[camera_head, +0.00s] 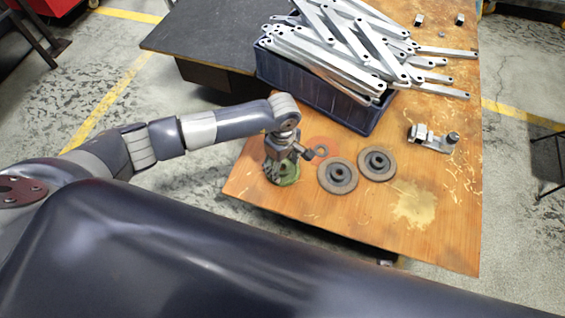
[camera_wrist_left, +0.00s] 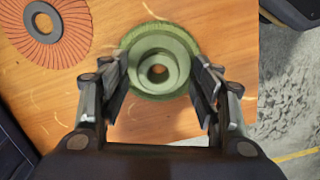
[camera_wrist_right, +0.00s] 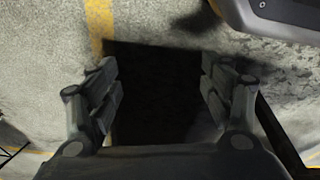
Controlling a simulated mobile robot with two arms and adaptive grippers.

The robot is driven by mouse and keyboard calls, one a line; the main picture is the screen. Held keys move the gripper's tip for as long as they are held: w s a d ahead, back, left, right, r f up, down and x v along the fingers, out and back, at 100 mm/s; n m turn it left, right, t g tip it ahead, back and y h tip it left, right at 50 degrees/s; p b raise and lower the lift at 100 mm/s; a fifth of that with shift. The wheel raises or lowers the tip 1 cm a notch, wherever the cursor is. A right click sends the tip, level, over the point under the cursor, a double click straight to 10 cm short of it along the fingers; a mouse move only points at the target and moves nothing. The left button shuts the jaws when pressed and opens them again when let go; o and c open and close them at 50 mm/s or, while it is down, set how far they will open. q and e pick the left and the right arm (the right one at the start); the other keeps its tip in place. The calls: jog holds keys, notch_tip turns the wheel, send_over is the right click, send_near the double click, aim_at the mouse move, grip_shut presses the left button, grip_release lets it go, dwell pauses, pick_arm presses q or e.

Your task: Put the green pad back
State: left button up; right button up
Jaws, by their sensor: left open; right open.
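The green pad (camera_wrist_left: 183,50) is a round disc with a raised hub and a centre hole. It lies flat on the wooden table near its front left edge, and part of it shows under my left gripper in the head view (camera_head: 288,178). My left gripper (camera_wrist_left: 162,95) is open above the pad. Its fingers stand on either side of the hub in the left wrist view, and I cannot tell whether they touch it. My right gripper (camera_wrist_right: 160,85) is open and empty, away from the table, over the floor. It is not visible in the head view.
A red-brown slotted disc (camera_wrist_left: 45,30) lies beside the green pad. Two grey discs (camera_head: 338,175) (camera_head: 377,164) lie to the right. A blue crate (camera_head: 310,92) heaped with galvanized brackets (camera_head: 345,40) stands behind. A metal fitting (camera_head: 432,138) lies farther right. The front right tabletop is clear.

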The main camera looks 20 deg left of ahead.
aim_at(283, 167)
pick_arm(q)
notch_tip(283, 167, up, 11)
jog(key=p, duration=0.1)
jog(key=shift+r, duration=0.15)
pick_arm(e)
jog(key=s+f, duration=0.1)
jog(key=f, duration=0.1)
jog(key=s+f, duration=0.1)
jog(key=f, duration=0.1)
jog(key=shift+s+d, duration=0.1)
jog(key=shift+s, duration=0.05)
pick_arm(q)
jog(key=shift+w, duration=0.1)
